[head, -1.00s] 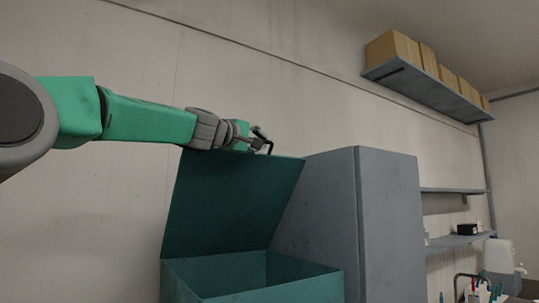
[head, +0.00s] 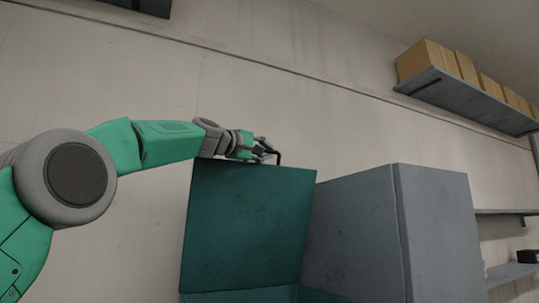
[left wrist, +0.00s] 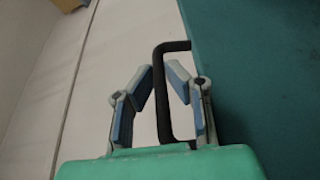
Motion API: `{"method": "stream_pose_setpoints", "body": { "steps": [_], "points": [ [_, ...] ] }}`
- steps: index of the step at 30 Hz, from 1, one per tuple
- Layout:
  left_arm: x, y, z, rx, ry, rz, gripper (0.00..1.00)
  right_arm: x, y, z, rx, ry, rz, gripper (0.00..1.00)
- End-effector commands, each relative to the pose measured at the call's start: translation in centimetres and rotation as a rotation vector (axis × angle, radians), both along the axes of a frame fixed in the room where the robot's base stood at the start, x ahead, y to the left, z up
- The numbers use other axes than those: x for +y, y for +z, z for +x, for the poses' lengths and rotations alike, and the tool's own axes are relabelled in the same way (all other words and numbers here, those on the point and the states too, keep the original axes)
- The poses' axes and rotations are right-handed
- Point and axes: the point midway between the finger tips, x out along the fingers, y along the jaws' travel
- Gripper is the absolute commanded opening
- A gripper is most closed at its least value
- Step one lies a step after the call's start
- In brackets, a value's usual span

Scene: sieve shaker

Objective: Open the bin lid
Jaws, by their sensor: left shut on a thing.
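The dark green bin lid (head: 250,225) stands raised and close to upright in the head view. The green bin (head: 240,297) shows only as a strip at the bottom edge; its inside is mostly out of frame. My left gripper (head: 268,151) is at the lid's top edge, shut on the black handle (head: 281,158). In the left wrist view the handle (left wrist: 161,100) passes between the two fingers of the gripper (left wrist: 163,70), with the lid's green face (left wrist: 260,80) to the right. My right gripper is not in view.
A grey cabinet (head: 435,235) stands right beside the bin. A wall shelf (head: 470,103) with several cardboard boxes (head: 428,62) hangs at the upper right. Lower shelves (head: 512,272) are at the right edge. The wall above the lid is bare.

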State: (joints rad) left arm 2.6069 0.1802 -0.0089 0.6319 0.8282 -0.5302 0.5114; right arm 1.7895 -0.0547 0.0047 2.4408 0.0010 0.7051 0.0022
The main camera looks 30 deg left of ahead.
Motion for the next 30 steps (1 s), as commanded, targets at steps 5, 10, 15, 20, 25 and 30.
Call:
{"method": "stream_pose_setpoints", "body": {
  "steps": [5, 10, 15, 20, 25, 30],
  "points": [
    [0.0, -0.3, 0.2, 0.005, -0.001, 0.001, 0.14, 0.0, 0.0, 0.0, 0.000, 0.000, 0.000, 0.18],
    [0.0, -0.2, 0.2, 0.003, -0.001, 0.000, 0.31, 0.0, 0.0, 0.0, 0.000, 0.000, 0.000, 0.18],
    [0.0, -0.1, 0.0, 0.001, -0.001, -0.001, 0.31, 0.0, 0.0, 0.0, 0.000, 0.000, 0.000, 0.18],
    [0.3, 0.0, -0.5, 0.000, 0.001, -0.003, 0.31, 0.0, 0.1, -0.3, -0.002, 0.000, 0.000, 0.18],
    [0.7, -0.1, -2.0, 0.001, 0.000, -0.005, 0.31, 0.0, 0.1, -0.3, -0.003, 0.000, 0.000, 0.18],
    [1.4, -0.4, -4.1, 0.003, -0.001, -0.005, 0.31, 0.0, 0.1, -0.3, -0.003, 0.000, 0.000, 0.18]
  ]
}}
